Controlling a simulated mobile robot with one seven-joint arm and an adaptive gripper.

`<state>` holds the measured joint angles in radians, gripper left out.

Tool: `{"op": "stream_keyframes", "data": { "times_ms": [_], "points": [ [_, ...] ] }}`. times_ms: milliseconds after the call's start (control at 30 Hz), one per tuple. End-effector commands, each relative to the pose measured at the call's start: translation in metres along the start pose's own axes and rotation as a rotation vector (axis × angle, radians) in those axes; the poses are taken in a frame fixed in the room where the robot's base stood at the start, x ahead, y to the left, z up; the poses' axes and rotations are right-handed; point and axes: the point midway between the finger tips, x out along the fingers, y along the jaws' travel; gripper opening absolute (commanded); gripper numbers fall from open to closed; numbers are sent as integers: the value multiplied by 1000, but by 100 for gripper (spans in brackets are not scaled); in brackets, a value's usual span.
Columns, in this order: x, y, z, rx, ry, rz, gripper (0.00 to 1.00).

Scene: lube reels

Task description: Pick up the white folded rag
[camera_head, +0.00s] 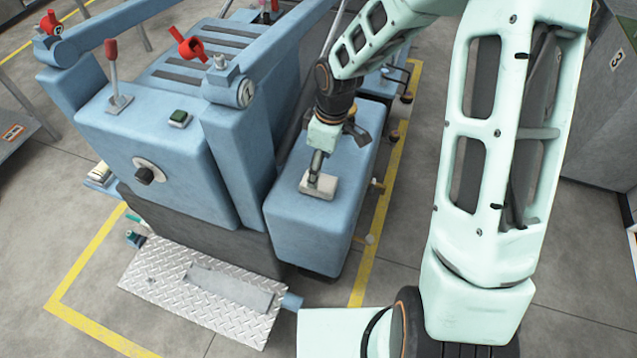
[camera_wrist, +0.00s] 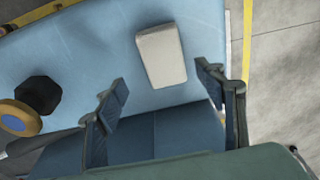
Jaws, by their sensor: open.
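The white folded rag (camera_head: 321,186) is a small off-white rectangular pad lying flat on the top of a blue machine housing (camera_head: 305,225). In the wrist view the rag (camera_wrist: 161,55) sits at upper centre, whole and unobstructed, slightly tilted. My gripper (camera_head: 317,170) comes down over the rag in the head view and overlaps its far edge there. In the wrist view my gripper (camera_wrist: 163,80) is open and empty, one finger to the lower left of the rag and one to the lower right. I cannot tell the exact height of the fingertips above it.
A black knob (camera_wrist: 38,95) and a yellow-rimmed round part (camera_wrist: 18,118) show left of the rag in the wrist view. A blue upright post (camera_head: 238,150) and lever console (camera_head: 150,150) stand left of the housing. Grey floor with a yellow line (camera_head: 383,205) lies to its right.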

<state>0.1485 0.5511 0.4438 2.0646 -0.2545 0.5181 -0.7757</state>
Motion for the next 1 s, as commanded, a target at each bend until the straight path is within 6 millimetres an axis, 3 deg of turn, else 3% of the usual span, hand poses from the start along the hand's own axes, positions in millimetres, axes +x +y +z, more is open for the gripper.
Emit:
{"op": "stream_keyframes", "data": {
  "times_ms": [400, 733, 1000],
  "points": [
    [48, -8, 7, -2, -1, -2, 64],
    [55, -7, 7, 0, 0, 2, 64],
    [54, -7, 7, 0, 0, 1, 36]
  ]
}}
